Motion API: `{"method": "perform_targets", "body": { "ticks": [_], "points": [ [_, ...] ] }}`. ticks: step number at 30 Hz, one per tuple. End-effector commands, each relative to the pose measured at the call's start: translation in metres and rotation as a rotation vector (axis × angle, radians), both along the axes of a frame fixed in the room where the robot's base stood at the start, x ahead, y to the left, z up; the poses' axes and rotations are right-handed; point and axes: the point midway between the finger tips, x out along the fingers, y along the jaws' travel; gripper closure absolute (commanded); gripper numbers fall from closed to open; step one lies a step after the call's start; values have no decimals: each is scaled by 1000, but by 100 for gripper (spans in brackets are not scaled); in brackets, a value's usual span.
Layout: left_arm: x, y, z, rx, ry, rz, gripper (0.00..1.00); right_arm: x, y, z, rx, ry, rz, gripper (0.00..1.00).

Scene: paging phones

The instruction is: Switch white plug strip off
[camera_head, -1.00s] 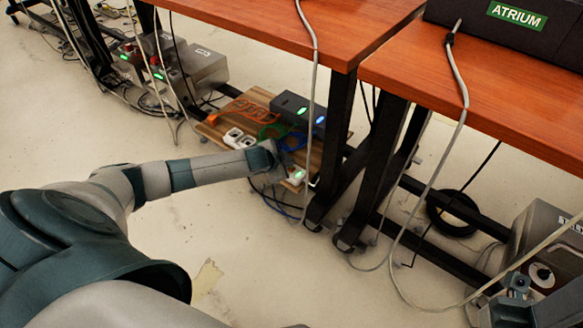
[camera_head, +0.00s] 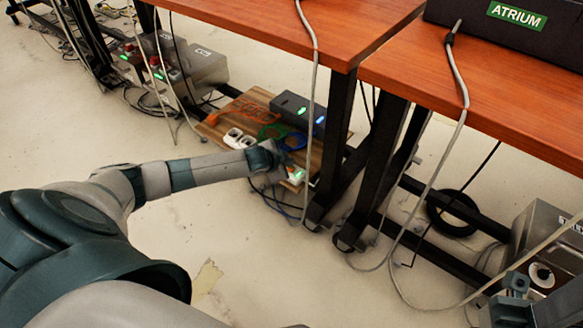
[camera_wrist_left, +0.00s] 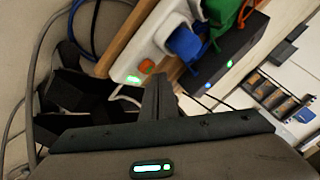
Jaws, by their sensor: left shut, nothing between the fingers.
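The white plug strip (camera_head: 297,176) lies on a wooden board under the desks. My left arm covers its middle in the head view. My left gripper (camera_head: 284,164) is shut and empty. Its dark fingertips (camera_wrist_left: 158,82) are close to the switch; I cannot tell if they touch.
A dark box (camera_head: 298,108) with green and blue lights stands behind the strip on the board (camera_head: 318,157). Black desk legs (camera_head: 340,130) and hanging grey cables (camera_head: 313,90) are close to the right. Loose cables lie on the floor. Open floor is in front.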

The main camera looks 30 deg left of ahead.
Motion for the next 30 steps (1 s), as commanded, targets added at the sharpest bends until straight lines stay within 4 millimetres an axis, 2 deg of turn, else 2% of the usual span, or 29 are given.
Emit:
{"method": "perform_targets", "body": {
  "ticks": [10, 30],
  "points": [
    [0, 0, -8, 0, 0, 0, 100, 0, 0, 2, 0, 0, 0, 69],
    [0, 0, -11, 0, 0, 0, 100, 0, 0, 2, 0, -1, 0, 69]
  ]
}}
